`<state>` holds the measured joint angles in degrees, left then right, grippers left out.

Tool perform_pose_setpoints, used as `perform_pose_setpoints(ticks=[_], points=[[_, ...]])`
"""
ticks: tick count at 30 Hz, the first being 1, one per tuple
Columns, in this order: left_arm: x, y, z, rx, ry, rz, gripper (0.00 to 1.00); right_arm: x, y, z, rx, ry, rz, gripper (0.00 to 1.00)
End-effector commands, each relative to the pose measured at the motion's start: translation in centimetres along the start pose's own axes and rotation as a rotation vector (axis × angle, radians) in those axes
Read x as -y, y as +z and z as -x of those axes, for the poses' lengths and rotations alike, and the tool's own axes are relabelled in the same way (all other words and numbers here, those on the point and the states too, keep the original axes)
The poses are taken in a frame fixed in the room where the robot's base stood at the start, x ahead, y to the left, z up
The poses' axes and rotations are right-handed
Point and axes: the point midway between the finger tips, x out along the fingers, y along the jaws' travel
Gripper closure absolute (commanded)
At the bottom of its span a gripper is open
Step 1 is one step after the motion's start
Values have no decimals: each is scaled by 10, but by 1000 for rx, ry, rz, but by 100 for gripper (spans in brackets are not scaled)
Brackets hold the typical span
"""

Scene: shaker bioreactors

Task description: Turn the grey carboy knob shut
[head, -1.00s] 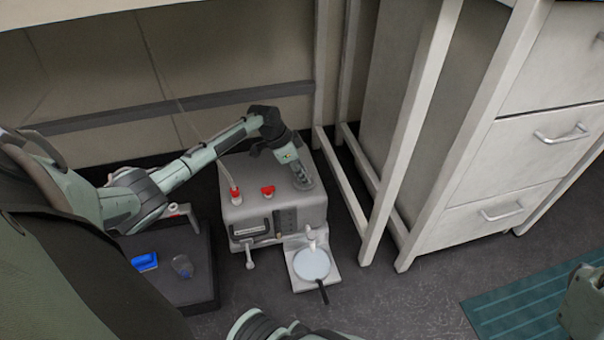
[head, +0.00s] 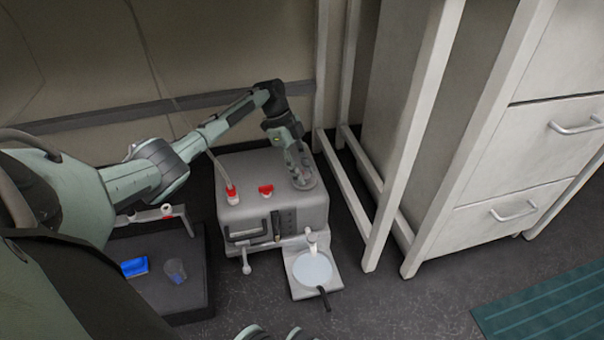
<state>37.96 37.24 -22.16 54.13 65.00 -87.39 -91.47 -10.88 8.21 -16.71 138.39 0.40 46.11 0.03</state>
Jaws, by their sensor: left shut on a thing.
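A boxy grey carboy (head: 272,211) stands on the floor in the middle of the head view. Two red-capped fittings are on its top, one with a tube. My left gripper (head: 302,176) reaches down from above onto the right part of the top. It is shut on the grey knob there, which its fingers largely hide. How far the knob is turned cannot be made out.
A small white platform (head: 331,282) with a pale round dish (head: 312,268) sits in front of the carboy. A dark tray (head: 192,301) at left holds a blue item (head: 135,267) and a clear cup (head: 175,271). White table legs and a drawer cabinet (head: 475,228) stand to the right.

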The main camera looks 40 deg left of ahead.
Motion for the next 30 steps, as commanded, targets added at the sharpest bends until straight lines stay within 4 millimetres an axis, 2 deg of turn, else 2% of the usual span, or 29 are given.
perform_pose_setpoints(ticks=[18,19,21,24,30], points=[[0,0,-1,1,18,-41,97,0,1,0,-6,-11,3,60],[0,0,-1,1,18,-41,66,0,1,0,-6,-11,3,60],[0,0,-1,1,18,-41,57,0,1,0,-6,-11,3,60],[0,0,-1,1,17,-40,47,0,1,0,-6,-11,3,60],[0,0,0,1,17,-39,47,1,1,-1,-6,-11,3,60]])
